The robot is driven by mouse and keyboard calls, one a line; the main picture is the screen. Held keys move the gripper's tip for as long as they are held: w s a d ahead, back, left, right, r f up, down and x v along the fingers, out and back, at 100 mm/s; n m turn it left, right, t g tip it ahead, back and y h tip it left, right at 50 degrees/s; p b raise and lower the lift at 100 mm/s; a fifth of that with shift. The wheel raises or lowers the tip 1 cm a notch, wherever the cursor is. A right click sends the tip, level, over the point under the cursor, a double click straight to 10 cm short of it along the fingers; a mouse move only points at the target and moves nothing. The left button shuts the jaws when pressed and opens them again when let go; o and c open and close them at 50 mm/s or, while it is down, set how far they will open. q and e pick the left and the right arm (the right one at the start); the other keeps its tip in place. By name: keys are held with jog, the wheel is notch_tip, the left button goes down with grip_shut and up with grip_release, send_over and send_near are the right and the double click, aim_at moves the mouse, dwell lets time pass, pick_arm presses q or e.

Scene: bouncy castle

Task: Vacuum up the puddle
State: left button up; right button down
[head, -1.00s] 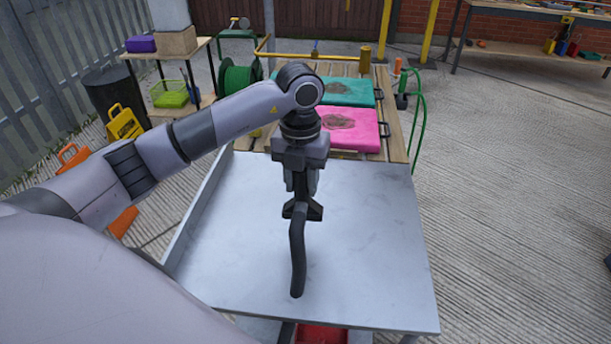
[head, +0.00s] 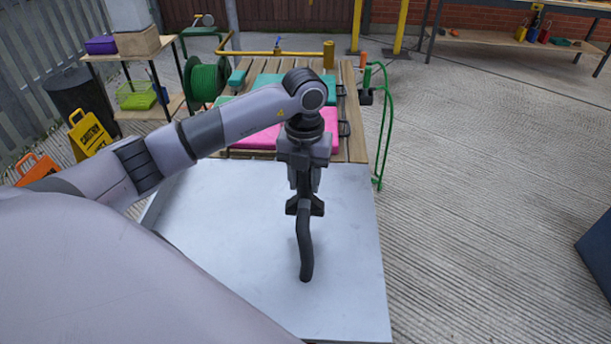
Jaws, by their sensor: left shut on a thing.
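My left gripper (head: 304,204) is shut on a black curved tube (head: 305,255), which looks like a vacuum nozzle. The tube hangs down over the bare grey metal table (head: 350,260). I cannot tell whether its lower tip touches the surface. No clear puddle shows on this metal top. Beyond it, a pink pad (head: 262,139) and a teal pad (head: 270,84) lie on a wooden slatted surface, partly hidden by my left arm. My right gripper is not in view.
A green hose reel (head: 206,80) and a black bin (head: 83,102) stand at the back left, with a yellow caution sign (head: 88,134). Open concrete lies to the right, with a dark blue object (head: 598,245) at the edge.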

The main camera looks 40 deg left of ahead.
aim_at(306, 197)
pick_arm(q)
jog(key=shift+f+b, duration=2.1)
jog(key=shift+f, duration=0.9)
jog(key=shift+d+r, duration=0.1)
jog(key=shift+s+d+p, duration=0.3)
jog(key=shift+s+p, duration=0.05)
jog(key=shift+s+d+p, duration=0.6)
jog(key=shift+s+d, duration=0.6)
jog(key=shift+d, duration=0.1)
jog(key=w+a+b, duration=0.3)
jog(key=w+a, duration=0.1)
jog(key=a, duration=0.6)
jog(key=shift+a, duration=0.25)
